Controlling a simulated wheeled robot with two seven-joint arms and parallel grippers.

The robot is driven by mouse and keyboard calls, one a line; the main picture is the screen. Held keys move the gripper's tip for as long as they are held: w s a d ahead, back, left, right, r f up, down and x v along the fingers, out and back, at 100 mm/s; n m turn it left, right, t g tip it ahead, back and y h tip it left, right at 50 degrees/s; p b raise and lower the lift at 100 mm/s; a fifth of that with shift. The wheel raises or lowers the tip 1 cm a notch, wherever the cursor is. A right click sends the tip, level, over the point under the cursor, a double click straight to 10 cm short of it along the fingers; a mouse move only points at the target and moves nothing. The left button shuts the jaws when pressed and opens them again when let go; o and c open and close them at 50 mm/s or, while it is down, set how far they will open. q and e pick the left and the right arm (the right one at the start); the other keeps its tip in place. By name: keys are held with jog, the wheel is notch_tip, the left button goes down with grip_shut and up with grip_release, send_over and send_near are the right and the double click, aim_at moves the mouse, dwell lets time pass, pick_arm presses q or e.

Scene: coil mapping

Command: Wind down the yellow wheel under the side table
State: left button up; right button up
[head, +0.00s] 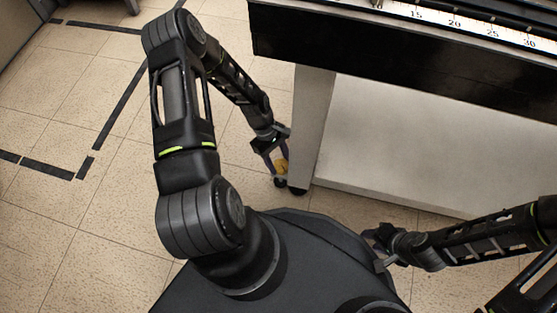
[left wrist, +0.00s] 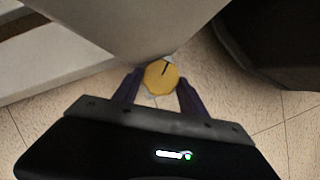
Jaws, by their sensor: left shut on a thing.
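The yellow wheel (left wrist: 161,78) is a small round disc with a dark line on its face, under the grey leg of the side table (left wrist: 130,25). In the head view the wheel (head: 281,167) shows at the foot of the table leg (head: 310,125), near the floor. My left gripper (left wrist: 158,86) has its two purple fingers on either side of the wheel and is shut on it. It also shows in the head view (head: 277,160). My right gripper (head: 376,245) is low at the right, beside my base and away from the wheel; its fingers are not clear.
The side table's dark front edge (head: 400,75) and a ruler scale (head: 455,22) stretch across the upper right. A pale panel (head: 415,140) stands to the right of the leg. The tiled floor (head: 60,210) at left is clear, with dark tape strips (head: 120,105).

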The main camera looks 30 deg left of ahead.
pick_arm(q)
jog(key=o, duration=1.4)
jog(key=shift+c, duration=0.2)
